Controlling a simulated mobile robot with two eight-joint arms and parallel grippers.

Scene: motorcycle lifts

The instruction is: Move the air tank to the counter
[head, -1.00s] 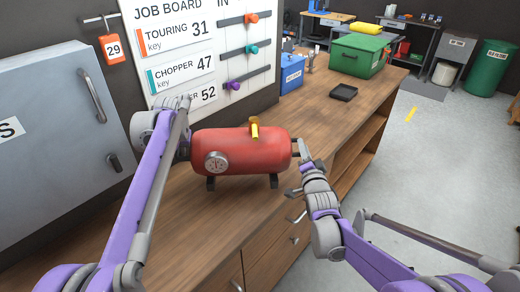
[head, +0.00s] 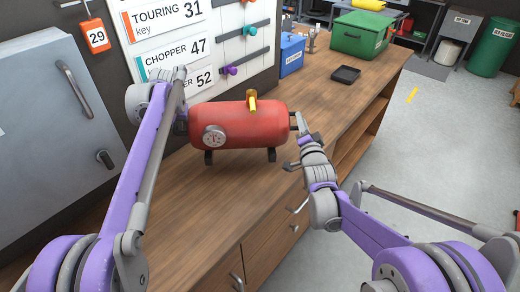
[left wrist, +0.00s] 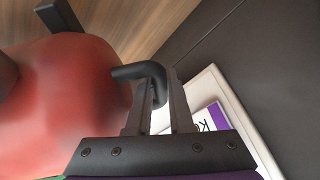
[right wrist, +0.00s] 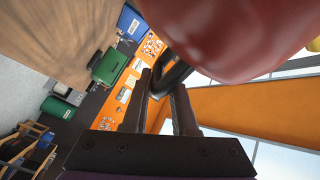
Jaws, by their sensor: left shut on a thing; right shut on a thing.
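The red air tank (head: 240,126) lies level over the wooden counter (head: 200,205), with a round gauge (head: 214,137) at its left and a yellow valve (head: 252,98) on top. Its short dark feet appear at the counter top; I cannot tell whether they touch. My left gripper (head: 181,122), partly hidden behind its arm, is shut on the tank's left handle. That black handle (left wrist: 140,72) shows between the fingers in the left wrist view. My right gripper (head: 299,132) is shut on the right handle, also visible in the right wrist view (right wrist: 170,76).
A black tray (head: 345,74), a blue box (head: 292,54) and a green toolbox (head: 362,34) stand farther back on the counter. Counter in front of the tank is clear.

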